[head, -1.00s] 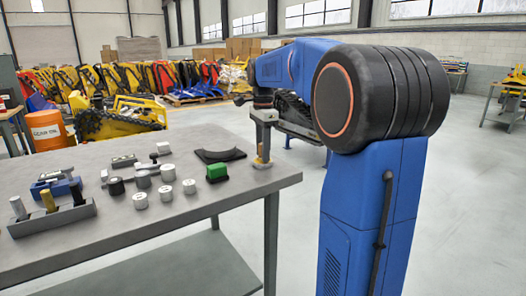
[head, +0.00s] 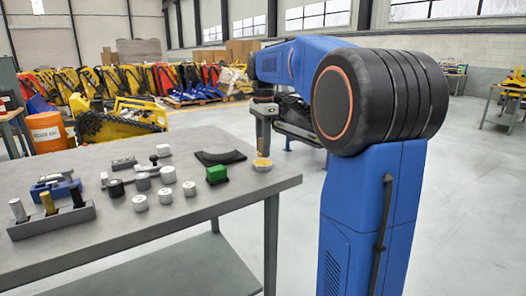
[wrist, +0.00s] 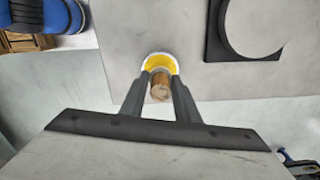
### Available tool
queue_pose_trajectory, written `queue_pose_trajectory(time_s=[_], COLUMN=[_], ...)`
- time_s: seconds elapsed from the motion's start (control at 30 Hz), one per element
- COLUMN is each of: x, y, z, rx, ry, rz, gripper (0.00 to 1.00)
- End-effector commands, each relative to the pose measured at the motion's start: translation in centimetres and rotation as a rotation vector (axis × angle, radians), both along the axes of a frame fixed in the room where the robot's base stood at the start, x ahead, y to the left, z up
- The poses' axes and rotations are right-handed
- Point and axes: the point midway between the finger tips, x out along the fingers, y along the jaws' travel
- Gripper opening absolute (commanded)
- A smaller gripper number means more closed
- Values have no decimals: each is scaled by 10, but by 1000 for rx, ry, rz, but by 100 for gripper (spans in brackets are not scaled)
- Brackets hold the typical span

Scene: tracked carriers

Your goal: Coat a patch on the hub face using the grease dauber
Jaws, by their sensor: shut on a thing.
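The grease dauber shows as a short brown cylinder (wrist: 160,91) between the fingers of my gripper (wrist: 159,84), which is shut on it. In the head view my gripper (head: 264,152) points down above the table's right corner. Just beneath is a small pale pot with yellow grease (head: 262,166), also seen in the wrist view (wrist: 158,56). The dauber's tip is hidden, so I cannot tell whether it touches the grease. The hub face appears to be the round grey disc (wrist: 256,22) on a black plate (wrist: 216,49); the plate shows as a dark crescent in the head view (head: 221,158).
Several white and dark cylinders (head: 140,203) stand further left. A grey rack (head: 50,223) with upright pegs is at the table's front left. The grey table (head: 180,232) has bare room at its front.

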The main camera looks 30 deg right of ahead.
Motion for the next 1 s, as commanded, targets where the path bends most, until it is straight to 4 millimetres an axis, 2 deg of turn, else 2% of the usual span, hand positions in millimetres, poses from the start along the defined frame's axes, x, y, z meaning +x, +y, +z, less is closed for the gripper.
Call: queue_pose_trajectory(time_s=[0.6,1.0], x=[1,0], y=[0,0], z=[39,43], rx=[0,0], ry=[-2,0], rz=[0,0], gripper=[11,11])
